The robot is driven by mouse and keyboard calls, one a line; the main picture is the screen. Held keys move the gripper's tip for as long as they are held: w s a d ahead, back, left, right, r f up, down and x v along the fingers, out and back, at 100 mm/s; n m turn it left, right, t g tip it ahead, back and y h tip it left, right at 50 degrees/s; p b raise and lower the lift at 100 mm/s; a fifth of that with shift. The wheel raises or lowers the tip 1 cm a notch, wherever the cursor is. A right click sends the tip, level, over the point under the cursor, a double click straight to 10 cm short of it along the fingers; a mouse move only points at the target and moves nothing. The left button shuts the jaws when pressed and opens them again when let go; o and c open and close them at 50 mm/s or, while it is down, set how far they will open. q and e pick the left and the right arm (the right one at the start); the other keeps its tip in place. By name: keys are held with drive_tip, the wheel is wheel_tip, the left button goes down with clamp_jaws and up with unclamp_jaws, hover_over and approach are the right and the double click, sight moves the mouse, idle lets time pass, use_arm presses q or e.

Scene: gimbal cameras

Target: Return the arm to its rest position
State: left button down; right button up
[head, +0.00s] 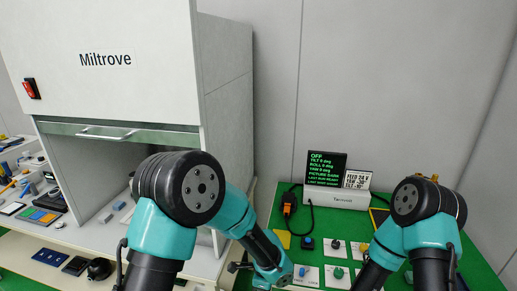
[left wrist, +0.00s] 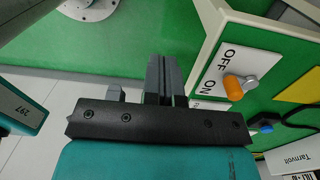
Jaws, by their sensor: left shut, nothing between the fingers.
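My left arm reaches in from the left in the head view, its forearm slanting down to the lower middle. My left gripper (head: 236,267) is low there, by the left edge of the green bench. In the left wrist view its fingers (left wrist: 160,75) are together with nothing between them. They are left of a white OFF/ON switch panel (left wrist: 225,60) with an orange-tipped lever (left wrist: 233,89), and look apart from it. My right arm (head: 415,225) is bent at the lower right of the head view; its gripper is out of view.
A display reading OFF (head: 325,168) stands on the green bench, with a card (head: 356,180) beside it. Several small knob panels (head: 306,275) lie in front. A cable with an orange-marked plug (head: 289,205) lies left.

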use_arm(q)
drive_tip(key=s+a+f+n+h, duration=0.1)
drive_tip(key=s+a+f+n, duration=0.3)
drive_tip(key=a+n, duration=0.3)
drive_tip(key=s+a+f+n+h, duration=0.1)
drive_tip(key=s+a+f+n, duration=0.4)
drive_tip(key=a+n, duration=0.3)
drive_tip(key=s+a+f+n+t+h, duration=0.1)
drive_tip(key=s+a+f+n+h, duration=0.1)
drive_tip(key=s+a+f+n, duration=0.2)
drive_tip(key=s+a+n, duration=0.1)
drive_tip(key=a+n, duration=0.2)
drive_tip(key=a, duration=0.2)
drive_tip(key=shift+s+a+f+n, duration=0.2)
drive_tip(key=shift+s+f+n, duration=0.15)
drive_tip(key=shift+n, duration=0.05)
